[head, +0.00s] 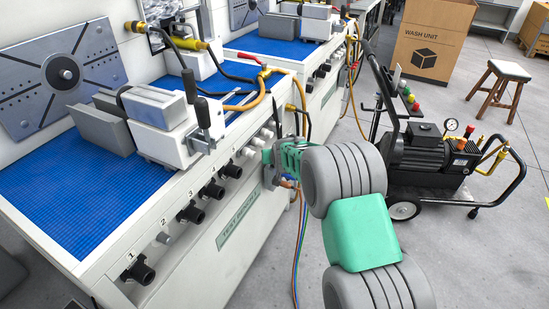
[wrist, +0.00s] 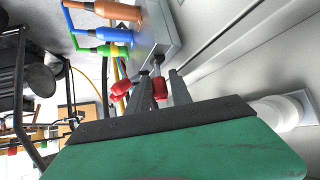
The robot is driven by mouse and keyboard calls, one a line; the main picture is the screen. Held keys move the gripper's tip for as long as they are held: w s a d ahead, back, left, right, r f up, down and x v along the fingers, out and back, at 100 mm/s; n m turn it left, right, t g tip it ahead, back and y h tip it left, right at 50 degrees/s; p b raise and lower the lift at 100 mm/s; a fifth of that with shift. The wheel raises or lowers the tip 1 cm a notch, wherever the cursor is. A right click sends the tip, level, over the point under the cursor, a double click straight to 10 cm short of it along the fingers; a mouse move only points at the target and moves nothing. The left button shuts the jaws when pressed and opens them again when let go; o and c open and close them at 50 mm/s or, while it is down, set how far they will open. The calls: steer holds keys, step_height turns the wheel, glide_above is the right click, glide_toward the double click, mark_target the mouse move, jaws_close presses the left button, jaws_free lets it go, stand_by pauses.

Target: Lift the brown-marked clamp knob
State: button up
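In the wrist view two red knobs show by my gripper (wrist: 160,80). One red knob (wrist: 159,88) lies between the two grey fingers, with a metal stem running up to a grey box (wrist: 165,30). The other red knob (wrist: 120,89) is outside the left finger. I see no clear brown mark on either knob, so I cannot tell which one is brown-marked. The fingers stand apart; contact with the knob between them is not clear. In the head view my gripper is at the bench front, largely hidden by my green and grey arm.
Brown-orange (wrist: 115,10), blue (wrist: 112,33) and green (wrist: 108,50) plugs with cables sit on the grey box. The test bench (head: 235,225) has black front knobs. A pump cart (head: 430,150) stands to the right, with open floor around a stool (head: 500,80).

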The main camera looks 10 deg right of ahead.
steer(key=shift+o, duration=1.2)
steer(key=p+v, duration=0.1)
steer(key=v, duration=0.7)
